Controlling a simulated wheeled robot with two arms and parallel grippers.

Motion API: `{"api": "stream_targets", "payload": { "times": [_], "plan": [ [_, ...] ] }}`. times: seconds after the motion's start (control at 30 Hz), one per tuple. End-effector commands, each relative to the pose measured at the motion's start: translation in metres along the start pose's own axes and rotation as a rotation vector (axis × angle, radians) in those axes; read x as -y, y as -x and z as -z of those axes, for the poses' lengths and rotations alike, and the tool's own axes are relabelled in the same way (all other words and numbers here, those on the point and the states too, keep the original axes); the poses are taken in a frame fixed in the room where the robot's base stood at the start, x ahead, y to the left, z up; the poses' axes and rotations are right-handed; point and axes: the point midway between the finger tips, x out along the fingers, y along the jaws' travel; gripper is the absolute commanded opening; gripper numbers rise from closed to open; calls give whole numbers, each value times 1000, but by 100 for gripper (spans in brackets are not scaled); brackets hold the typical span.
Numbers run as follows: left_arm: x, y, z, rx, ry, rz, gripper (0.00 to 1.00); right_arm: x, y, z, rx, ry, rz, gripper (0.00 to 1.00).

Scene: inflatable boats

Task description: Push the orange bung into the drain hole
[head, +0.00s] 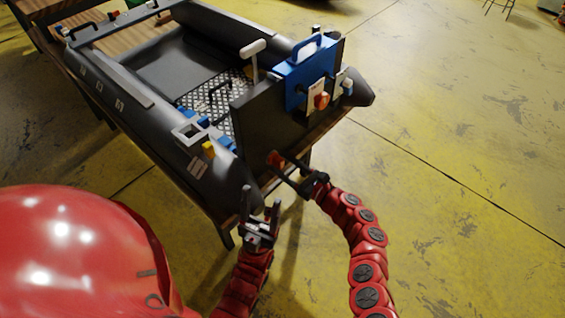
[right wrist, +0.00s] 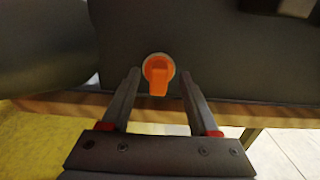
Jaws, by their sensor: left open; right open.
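The orange bung (right wrist: 157,74) shows in the right wrist view, inside a pale ring on the boat's dark transom (right wrist: 215,50). I cannot tell how deep it sits; the ring surrounds it and hides the drain hole. In the head view the bung (head: 274,158) is a small orange-red spot low on the transom. My right gripper (right wrist: 159,78) is open, with one finger on each side of the bung and a gap on both sides. My left gripper (head: 262,200) is open and empty, below the right one, near the end of the boat's tube.
The grey inflatable boat (head: 150,112) rests on a wooden stand (head: 281,178). A blue box with a handle (head: 309,75) and a red knob (head: 321,101) sit on the transom above. The yellow floor (head: 450,130) to the right is clear.

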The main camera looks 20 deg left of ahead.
Motion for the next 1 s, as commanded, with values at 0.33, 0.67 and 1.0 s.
{"api": "stream_targets", "payload": {
  "times": [0.33, 0.67, 1.0],
  "plan": [
    [1, -22, 4, 0, 0, 0, 61, 2, 61, -1, -3, 1, 9, 61],
    [1, -25, 4, 0, 0, 0, 61, 0, 135, 0, -2, 0, 4, 61],
    [1, -25, 4, 0, 0, 0, 61, -1, 165, 0, -1, -2, 0, 61]
  ]
}}
